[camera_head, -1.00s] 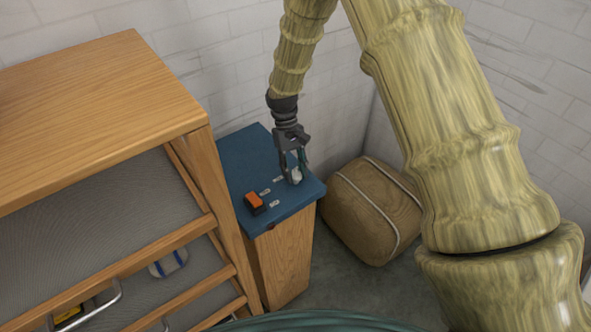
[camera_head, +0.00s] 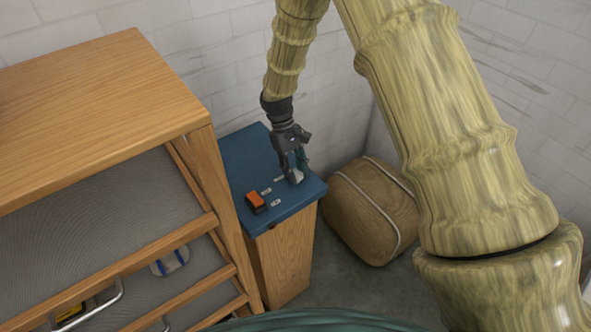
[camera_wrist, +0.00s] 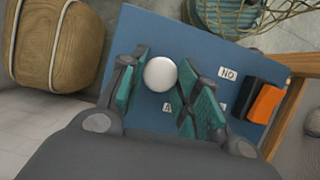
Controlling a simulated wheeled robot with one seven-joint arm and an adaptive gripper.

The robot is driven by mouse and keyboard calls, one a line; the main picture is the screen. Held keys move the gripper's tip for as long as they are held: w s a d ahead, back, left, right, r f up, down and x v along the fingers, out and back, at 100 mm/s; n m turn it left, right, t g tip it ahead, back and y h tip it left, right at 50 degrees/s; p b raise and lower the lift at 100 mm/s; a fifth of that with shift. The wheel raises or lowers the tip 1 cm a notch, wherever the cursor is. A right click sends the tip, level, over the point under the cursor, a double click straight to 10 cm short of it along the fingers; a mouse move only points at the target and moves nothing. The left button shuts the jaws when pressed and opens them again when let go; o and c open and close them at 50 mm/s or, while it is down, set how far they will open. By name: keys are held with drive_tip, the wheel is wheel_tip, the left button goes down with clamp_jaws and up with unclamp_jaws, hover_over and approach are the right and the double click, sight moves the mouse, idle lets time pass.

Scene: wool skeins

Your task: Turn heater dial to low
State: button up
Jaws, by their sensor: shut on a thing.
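The heater dial is a white round knob (camera_head: 296,177) on the blue top (camera_head: 245,155) of a wooden cabinet. In the wrist view the dial (camera_wrist: 160,74) sits between the green pads of my gripper (camera_wrist: 166,88). My gripper (camera_head: 293,172) points down at the dial and is shut on it. Small white labels (camera_head: 276,203) lie beside the dial. One label in the wrist view reads "NO" (camera_wrist: 228,73), and another is partly hidden by a finger. The dial's pointer and setting cannot be made out.
An orange and black switch (camera_head: 255,201) sits near the left edge of the blue top. A tall wooden shelf unit (camera_head: 95,95) stands close on the left. A tan strapped bale (camera_head: 370,212) is on the floor to the right. A white brick wall is behind.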

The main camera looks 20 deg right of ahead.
drive_tip(key=o, duration=1)
drive_tip(key=shift+d, duration=0.1)
drive_tip(key=shift+r, duration=0.15)
drive_tip(key=v, duration=1.1)
drive_tip(key=shift+w+r, duration=0.15)
drive_tip(key=shift+r, duration=0.2)
